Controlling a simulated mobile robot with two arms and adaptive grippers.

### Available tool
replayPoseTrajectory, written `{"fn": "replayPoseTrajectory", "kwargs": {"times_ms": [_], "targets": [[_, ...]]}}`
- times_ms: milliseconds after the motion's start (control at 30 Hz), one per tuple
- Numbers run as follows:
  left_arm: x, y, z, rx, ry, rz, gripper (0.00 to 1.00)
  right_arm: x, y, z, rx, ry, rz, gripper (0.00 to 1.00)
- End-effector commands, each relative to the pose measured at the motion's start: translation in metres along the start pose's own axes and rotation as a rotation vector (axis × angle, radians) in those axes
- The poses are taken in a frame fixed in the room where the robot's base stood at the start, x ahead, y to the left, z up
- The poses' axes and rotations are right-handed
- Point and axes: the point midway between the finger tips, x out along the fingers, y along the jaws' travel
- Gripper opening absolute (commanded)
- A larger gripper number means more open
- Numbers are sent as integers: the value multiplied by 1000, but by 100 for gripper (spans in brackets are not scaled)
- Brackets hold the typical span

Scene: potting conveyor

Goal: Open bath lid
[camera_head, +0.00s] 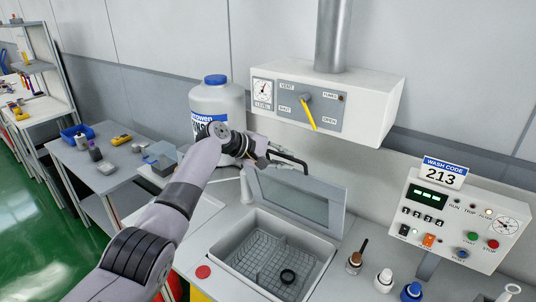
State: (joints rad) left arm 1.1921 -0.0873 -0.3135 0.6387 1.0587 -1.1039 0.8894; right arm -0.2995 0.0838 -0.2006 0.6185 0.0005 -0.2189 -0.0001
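The bath (238,268) is a grey basin with a wire basket (258,262) inside. A black ring (288,276) lies in the basket. The bath lid (337,212) stands raised at the back of the basin, with a grey window panel, so the bath is open to view. A dark bar handle (293,160) shows at the lid's upper edge. My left gripper (262,160) is at the upper left of the lid, close to the handle. Its fingers are small and partly hidden, so I cannot tell whether they touch or hold the handle. My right gripper is out of view.
A control box (457,222) with a "WASH CODE 213" sign stands at the right. Several small bottles (384,281) stand in front of it. A large white bottle (216,98) is behind my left wrist. A vent box (375,100) hangs above the lid.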

Motion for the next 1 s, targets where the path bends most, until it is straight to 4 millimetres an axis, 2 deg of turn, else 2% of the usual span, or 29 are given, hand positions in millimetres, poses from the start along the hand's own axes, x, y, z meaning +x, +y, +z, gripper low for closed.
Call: {"fn": "replayPoseTrajectory", "kwargs": {"times_ms": [167,633,800,1000], "targets": [[-19,-1,-2,2,3,1,18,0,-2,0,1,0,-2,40],[-99,-1,-2,0,4,-1,18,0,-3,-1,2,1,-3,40],[-111,-2,-1,-1,1,-3,18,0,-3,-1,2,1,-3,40],[-113,-2,0,-1,1,-4,18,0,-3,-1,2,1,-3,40]]}}
